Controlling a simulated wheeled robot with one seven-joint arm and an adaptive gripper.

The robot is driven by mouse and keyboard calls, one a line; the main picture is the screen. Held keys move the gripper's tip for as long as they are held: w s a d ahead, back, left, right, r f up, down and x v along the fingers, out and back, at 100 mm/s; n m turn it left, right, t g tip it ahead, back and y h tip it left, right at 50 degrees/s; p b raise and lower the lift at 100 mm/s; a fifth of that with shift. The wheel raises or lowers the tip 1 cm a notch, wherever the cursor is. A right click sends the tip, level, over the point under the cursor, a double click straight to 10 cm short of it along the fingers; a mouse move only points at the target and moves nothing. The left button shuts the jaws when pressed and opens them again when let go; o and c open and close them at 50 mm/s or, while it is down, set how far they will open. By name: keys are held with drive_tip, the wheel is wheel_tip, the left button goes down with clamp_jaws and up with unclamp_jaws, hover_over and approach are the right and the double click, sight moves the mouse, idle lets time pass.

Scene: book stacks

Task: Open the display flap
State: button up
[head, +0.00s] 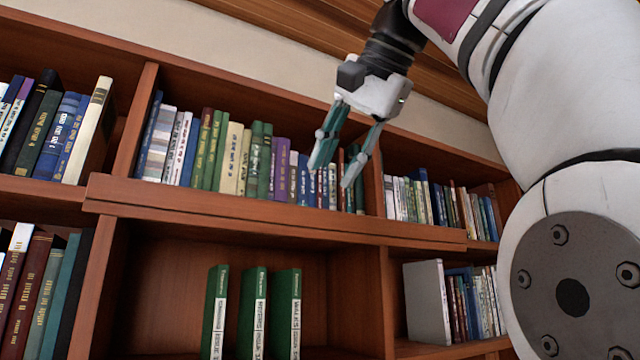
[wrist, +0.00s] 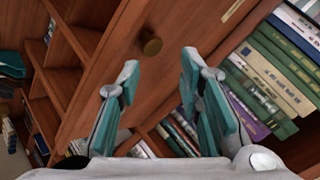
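The head view shows a projecting wooden band (head: 270,221) below the upper books, probably the flap's edge; the knob is not visible there. I cannot tell the flap's exact angle. My gripper (head: 336,172) is open and empty, hanging in front of the upper book row. In the wrist view its teal fingertips (wrist: 160,73) are spread, with the knob beyond the gap between them and apparently untouched.
Upright books (head: 215,150) fill the shelf behind my gripper. Three green books (head: 254,310) stand in the compartment below the band. Shelf uprights (head: 135,118) divide the case. More books stand at left (head: 55,135) and right (head: 430,200).

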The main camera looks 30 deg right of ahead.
drive_tip(key=s, duration=0.7)
drive_tip(key=shift+s+d+f, duration=0.3)
drive_tip(key=shift+s, duration=0.1)
